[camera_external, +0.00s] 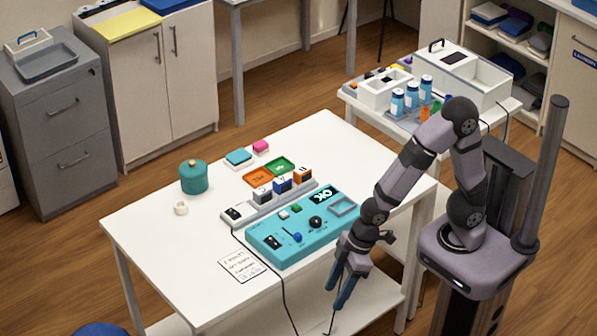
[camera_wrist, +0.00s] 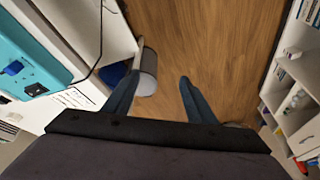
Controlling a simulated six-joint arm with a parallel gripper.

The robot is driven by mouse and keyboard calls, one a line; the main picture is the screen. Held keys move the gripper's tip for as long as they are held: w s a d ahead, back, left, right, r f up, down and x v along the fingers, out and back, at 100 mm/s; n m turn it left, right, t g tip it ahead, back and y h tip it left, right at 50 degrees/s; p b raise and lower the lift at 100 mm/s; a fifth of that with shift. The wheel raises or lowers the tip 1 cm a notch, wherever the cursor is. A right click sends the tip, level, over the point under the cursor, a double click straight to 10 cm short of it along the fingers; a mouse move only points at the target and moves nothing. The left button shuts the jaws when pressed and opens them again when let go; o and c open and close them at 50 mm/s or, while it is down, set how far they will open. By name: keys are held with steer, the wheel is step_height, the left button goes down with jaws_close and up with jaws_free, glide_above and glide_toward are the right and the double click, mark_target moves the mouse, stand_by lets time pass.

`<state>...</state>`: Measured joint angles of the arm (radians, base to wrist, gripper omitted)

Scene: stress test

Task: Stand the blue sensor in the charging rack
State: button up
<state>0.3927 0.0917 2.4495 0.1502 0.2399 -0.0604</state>
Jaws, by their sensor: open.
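The charging rack (camera_external: 236,214) is a pale grey strip on the white table, behind the teal panel. Three small blocks stand in a row along it: a grey one (camera_external: 262,194), a blue one (camera_external: 281,187), which looks like the blue sensor, and an orange one (camera_external: 302,176). How deep the blue one sits is too small to tell. My gripper (camera_external: 336,296) points down past the table's front right edge, well away from the rack. In the wrist view my gripper (camera_wrist: 158,82) is open and empty, over the floor. The rack is not visible there.
A teal control panel (camera_external: 272,241) with knobs lies between my gripper and the rack, with a cable trailing off the table. Orange (camera_external: 257,177) and green trays, a teal pot (camera_external: 194,178) and a white ring (camera_external: 181,208) lie further back. A grey cylinder (camera_wrist: 148,72) shows below my gripper.

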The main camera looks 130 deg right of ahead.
steer(key=s+a+r+n+g+y, duration=0.1)
steer(key=s+a+n+g, duration=0.3)
steer(key=s+a, duration=0.7)
steer(key=shift+a+r+n, duration=0.25)
steer(key=shift+a+n, duration=0.45)
steer(key=shift+a, duration=0.1)
step_height(320, 180, down, 38)
steer(key=b, duration=3.7)
steer(key=shift+b, duration=0.35)
steer(key=shift+w+r, duration=0.1)
steer(key=shift+r, duration=0.1)
